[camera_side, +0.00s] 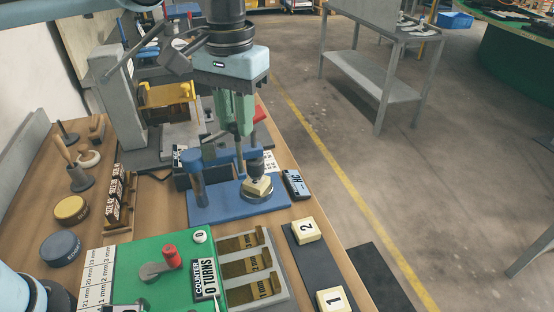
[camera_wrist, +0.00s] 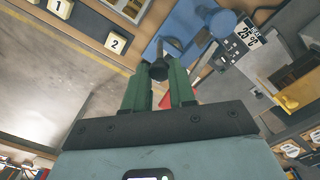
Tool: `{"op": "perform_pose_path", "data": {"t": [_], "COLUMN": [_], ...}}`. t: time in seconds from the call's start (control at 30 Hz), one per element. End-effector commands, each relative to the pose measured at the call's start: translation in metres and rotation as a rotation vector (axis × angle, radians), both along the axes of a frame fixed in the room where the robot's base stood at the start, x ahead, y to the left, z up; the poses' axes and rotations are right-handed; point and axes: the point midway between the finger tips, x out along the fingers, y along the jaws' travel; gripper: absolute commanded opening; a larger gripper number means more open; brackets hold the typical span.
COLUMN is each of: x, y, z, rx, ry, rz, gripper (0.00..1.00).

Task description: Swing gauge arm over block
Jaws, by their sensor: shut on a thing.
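The gauge stand has a blue base plate (camera_side: 225,210) and a blue post (camera_side: 197,185) at its left. Its blue gauge arm (camera_side: 222,160) reaches right from the post, partly hidden by my gripper. A dark spindle (camera_side: 256,168) stands over a pale yellow block (camera_side: 258,187) on a round metal anvil; I cannot tell if they touch. My gripper (camera_side: 238,135) has green fingers pointing down over the gauge arm. In the wrist view, my fingertips (camera_wrist: 159,80) are around a dark round knob (camera_wrist: 158,71), shut on it. The knob is hidden in the side view.
A small display (camera_side: 295,184) stands right of the base. Blocks marked 2 (camera_side: 306,230) and 1 (camera_side: 334,300) sit on a dark strip. A green panel (camera_side: 135,262) with a red-handled crank and a slotted tray (camera_side: 276,250) are in front. Stamps and pads stand left.

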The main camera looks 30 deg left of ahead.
Motion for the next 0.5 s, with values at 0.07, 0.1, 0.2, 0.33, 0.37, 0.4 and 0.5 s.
{"op": "perform_pose_path", "data": {"t": [0.07,0.1,0.2,0.33,0.37,0.4,0.5], "x": [0.0024,0.0025,0.0027,0.0022,0.002,0.0019,0.0016], "y": [0.0003,0.0004,0.0004,0.0004,0.0003,0.0003,0.0003], "z": [0.0003,0.0003,0.0003,0.0002,0.0002,0.0002,0.0001], "rx": [-0.001,-0.001,-0.001,-0.001,-0.001,-0.001,0.0], "ry": [-0.008,-0.008,-0.009,-0.008,-0.007,-0.007,-0.006], "rz": [0.002,0.002,0.002,0.001,0.001,0.0,0.0], "gripper": [0.0,0.0,0.34,0.5,0.5,0.5,0.5]}}
